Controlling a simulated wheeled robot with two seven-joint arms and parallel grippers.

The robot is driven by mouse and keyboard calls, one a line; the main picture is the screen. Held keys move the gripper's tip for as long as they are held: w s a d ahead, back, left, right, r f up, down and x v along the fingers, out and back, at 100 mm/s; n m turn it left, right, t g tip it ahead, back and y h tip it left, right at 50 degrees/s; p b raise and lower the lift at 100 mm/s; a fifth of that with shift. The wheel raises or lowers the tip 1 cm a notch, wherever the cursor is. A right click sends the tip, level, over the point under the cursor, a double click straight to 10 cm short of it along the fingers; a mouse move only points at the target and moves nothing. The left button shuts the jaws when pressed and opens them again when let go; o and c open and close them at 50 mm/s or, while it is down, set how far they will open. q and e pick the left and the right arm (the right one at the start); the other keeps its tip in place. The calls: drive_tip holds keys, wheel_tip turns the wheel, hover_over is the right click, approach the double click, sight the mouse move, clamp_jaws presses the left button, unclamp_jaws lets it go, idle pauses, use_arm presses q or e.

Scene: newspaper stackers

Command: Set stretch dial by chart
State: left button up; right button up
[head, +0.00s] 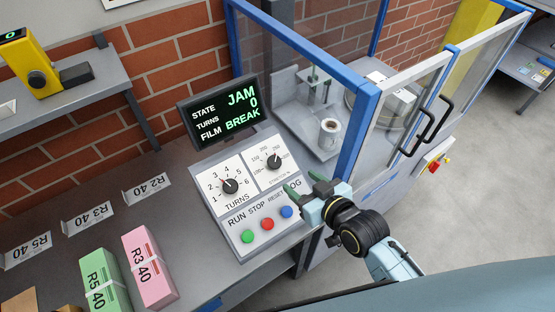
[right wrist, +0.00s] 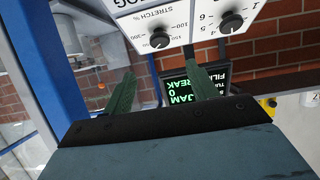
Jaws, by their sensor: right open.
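The stretch dial (head: 274,162) is a black knob on a white plate at the upper right of the sloped control panel (head: 237,251). It also shows upside down in the right wrist view (right wrist: 160,40); I cannot read its pointer for certain. The turns dial (head: 230,186) sits to its left. My right gripper (head: 308,184) is open and empty, beside the panel's right edge, apart from the stretch dial. In the right wrist view its green fingers (right wrist: 164,82) are spread below the dial. My left gripper is not in view. I see no readable chart.
A screen (head: 220,108) above the panel reads JAM, 0 turns, film BREAK. Green (head: 247,236), red (head: 267,223) and blue (head: 286,211) buttons line the panel's lower part. A blue-framed clear enclosure (head: 358,130) stands just right. Green (head: 103,283) and pink (head: 149,268) bundles lie left.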

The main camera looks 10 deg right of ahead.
sight(275, 162)
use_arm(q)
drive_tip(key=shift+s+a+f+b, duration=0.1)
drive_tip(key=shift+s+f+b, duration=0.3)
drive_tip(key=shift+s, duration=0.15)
use_arm(e)
drive_tip(key=x, duration=1.2)
drive_tip(key=shift+w+a+f, duration=0.1)
drive_tip(key=shift+w+f, duration=0.1)
drive_tip(key=shift+w, duration=0.05)
drive_tip(key=shift+c, duration=0.4)
drive_tip(key=c, duration=0.9)
drive_tip(key=shift+w+n+g+y+b, duration=0.15)
drive_tip(key=shift+n+g+y+b, duration=0.15)
drive_tip(key=shift+n+y+b, duration=0.7)
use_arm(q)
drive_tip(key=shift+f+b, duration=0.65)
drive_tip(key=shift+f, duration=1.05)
use_arm(e)
drive_tip(key=shift+r+n+g+y, duration=0.15)
drive_tip(key=shift+n+g+y, duration=0.4)
drive_tip(key=shift+n, duration=1.25)
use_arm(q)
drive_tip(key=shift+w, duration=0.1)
use_arm(e)
drive_tip(key=o, duration=1)
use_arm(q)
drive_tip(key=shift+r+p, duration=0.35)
use_arm(e)
wheel_tip(275, 162, up, 10)
drive_tip(key=shift+f, duration=0.1)
